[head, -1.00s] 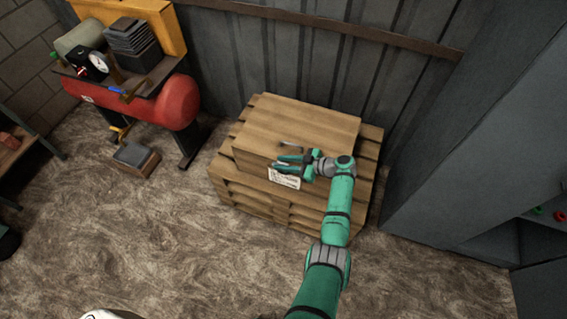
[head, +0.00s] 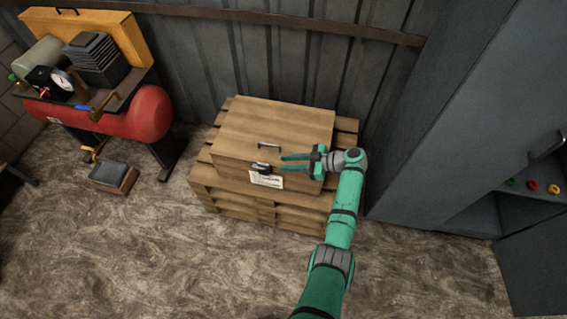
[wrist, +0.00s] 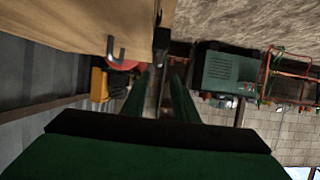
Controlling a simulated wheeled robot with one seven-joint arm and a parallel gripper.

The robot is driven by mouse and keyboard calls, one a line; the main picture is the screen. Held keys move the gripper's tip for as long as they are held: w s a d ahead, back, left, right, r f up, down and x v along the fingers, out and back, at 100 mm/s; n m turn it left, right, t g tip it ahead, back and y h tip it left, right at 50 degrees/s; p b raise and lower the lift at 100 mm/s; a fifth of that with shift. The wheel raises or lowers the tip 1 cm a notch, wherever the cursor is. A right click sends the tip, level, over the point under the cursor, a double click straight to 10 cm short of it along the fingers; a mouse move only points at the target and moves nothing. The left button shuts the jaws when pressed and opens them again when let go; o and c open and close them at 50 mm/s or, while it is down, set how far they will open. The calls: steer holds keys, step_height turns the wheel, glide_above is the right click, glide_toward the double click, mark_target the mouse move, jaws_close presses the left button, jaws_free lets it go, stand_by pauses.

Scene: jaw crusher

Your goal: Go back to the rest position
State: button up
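My gripper (head: 282,163) is in front of the right part of a closed wooden crate (head: 262,120), its two green fingers pointing left and apart, with nothing seen between them. The crate has a metal handle (head: 269,145) on its lid, a dark latch (head: 261,168) on its front edge and a white label (head: 266,180). The fingertips are just right of the latch; I cannot tell whether they touch it. In the wrist view my gripper (wrist: 163,75) shows two parted fingers, with the crate (wrist: 75,40) at upper left and its handle (wrist: 116,50) hanging into view.
The crate stands on stacked pallets (head: 275,218). A red tank (head: 130,115) with tools and a gauge on top is at left. A small box (head: 113,177) lies on the floor before it. A grey cabinet (head: 440,130) stands close at right. The front floor is clear.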

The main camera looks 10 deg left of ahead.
stand_by(0.4)
steer(key=s+a+f+m+t+h, duration=0.2)
steer(key=s+a+f+m, duration=0.15)
steer(key=s+f, duration=0.35)
steer(key=s+a+f+m+t+h, duration=0.2)
steer(key=s+a+f+m, duration=0.15)
steer(key=f, duration=0.45)
steer(key=s+d+f+m+t+h, duration=0.1)
steer(key=s+d+m+t+h, duration=0.15)
steer(key=s, duration=0.45)
steer(key=s+d+f+m+t+h, duration=0.1)
steer(key=s+d+m+t+h, duration=0.1)
steer(key=s+m, duration=0.35)
steer(key=s+d+r+m+t+h, duration=0.1)
steer(key=s+d+r+h, duration=0.1)
steer(key=s+d+r, duration=0.35)
steer(key=s+d+r+m+t+h, duration=0.1)
steer(key=s+d+r+t+h, duration=0.15)
steer(key=s+r, duration=0.5)
steer(key=s+d+r+t, duration=0.1)
steer(key=s+r, duration=0.3)
steer(key=r, duration=0.6)
steer(key=s+d+r+t, duration=0.2)
steer(key=s+d+r, duration=0.1)
steer(key=r, duration=0.7)
steer(key=shift+s+r+m, duration=0.2)
steer(key=shift+s+m, duration=0.2)
steer(key=shift+s, duration=0.45)
